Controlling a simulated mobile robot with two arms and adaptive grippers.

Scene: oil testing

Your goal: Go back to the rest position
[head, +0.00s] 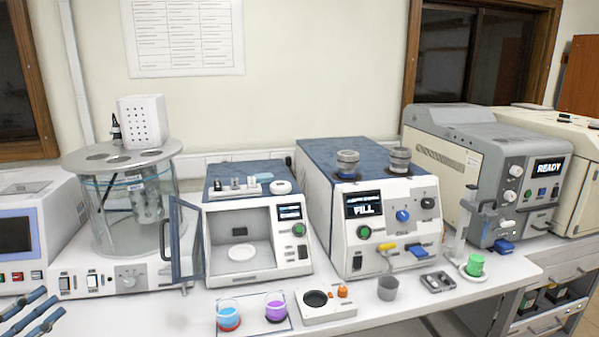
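My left gripper (52,302) shows at the bottom left corner, its dark blue-grey fingers extended and apart with nothing between them. It is in front of the bench's left end, clear of the instruments. My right gripper is out of view. Along the front of the bench stand a cup of blue liquid (229,314), a cup of purple liquid (276,306), a grey beaker (387,288) and a green cup (475,265).
A glass bath (132,215) stands nearest my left gripper. Right of it are a chamber with an open door (187,240), a tester showing FILL (363,209) and a grey analyzer showing READY (548,167). The white bench top (130,315) is clear at front left.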

